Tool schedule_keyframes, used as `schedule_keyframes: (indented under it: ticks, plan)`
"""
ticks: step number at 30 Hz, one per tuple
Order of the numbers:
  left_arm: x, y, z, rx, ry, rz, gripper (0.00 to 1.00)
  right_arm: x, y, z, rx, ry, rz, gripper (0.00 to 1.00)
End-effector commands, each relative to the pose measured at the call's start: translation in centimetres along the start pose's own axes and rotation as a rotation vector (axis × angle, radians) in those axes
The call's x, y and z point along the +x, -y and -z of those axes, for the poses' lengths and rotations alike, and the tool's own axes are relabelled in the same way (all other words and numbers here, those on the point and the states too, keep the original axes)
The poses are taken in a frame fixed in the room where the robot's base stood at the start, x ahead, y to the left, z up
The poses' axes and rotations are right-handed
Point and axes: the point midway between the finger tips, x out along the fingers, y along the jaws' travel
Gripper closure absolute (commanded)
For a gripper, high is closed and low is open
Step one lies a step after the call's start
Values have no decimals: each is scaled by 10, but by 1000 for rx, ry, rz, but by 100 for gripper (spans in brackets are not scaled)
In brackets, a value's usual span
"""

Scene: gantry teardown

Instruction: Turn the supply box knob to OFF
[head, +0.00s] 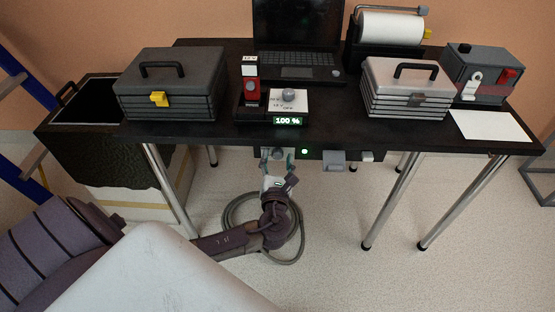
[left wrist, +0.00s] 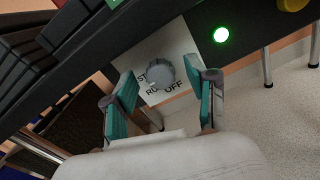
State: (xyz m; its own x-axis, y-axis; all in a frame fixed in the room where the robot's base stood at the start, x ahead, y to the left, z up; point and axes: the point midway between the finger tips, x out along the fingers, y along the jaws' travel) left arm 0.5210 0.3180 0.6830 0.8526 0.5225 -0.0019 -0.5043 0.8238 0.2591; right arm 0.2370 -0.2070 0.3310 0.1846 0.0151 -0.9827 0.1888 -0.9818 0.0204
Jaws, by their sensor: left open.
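A round grey knob (left wrist: 160,72) sits on a white plate (left wrist: 180,45) under the table's front edge in the left wrist view. The plate has lettering, including OFF at the knob's lower right; other words are partly hidden. My left gripper (head: 277,162) is open, with its teal fingers on either side of the knob, and I cannot tell whether they touch it. In the head view the gripper mostly covers this knob. A second grey knob (head: 288,95) stands on a tabletop unit with a display (head: 287,121) reading 100 %. My right gripper is not in view.
A green light (head: 305,151) glows beside the plate. The black table (head: 215,133) carries toolboxes (head: 172,84), a laptop (head: 298,65), a paper roll (head: 390,27) and a grey box (head: 483,75). A coiled hose (head: 293,248) lies on the floor below.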

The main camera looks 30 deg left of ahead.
Motion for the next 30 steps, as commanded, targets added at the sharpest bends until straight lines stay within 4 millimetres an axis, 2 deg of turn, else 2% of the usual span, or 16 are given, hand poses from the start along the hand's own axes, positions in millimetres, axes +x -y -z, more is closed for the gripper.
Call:
schedule_keyframes:
  ticks: [7, 15, 18, 30]
  plan:
    - [1, 0, 0, 0, 0, 0, 43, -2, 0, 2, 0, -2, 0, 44]
    - [0, 0, 0, 0, 1, 0, 88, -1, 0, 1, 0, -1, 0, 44]
    - [0, 0, 0, 0, 1, 0, 100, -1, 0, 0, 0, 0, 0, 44]
    - [0, 0, 0, -84, 1, 1, 100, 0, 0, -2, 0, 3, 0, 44]
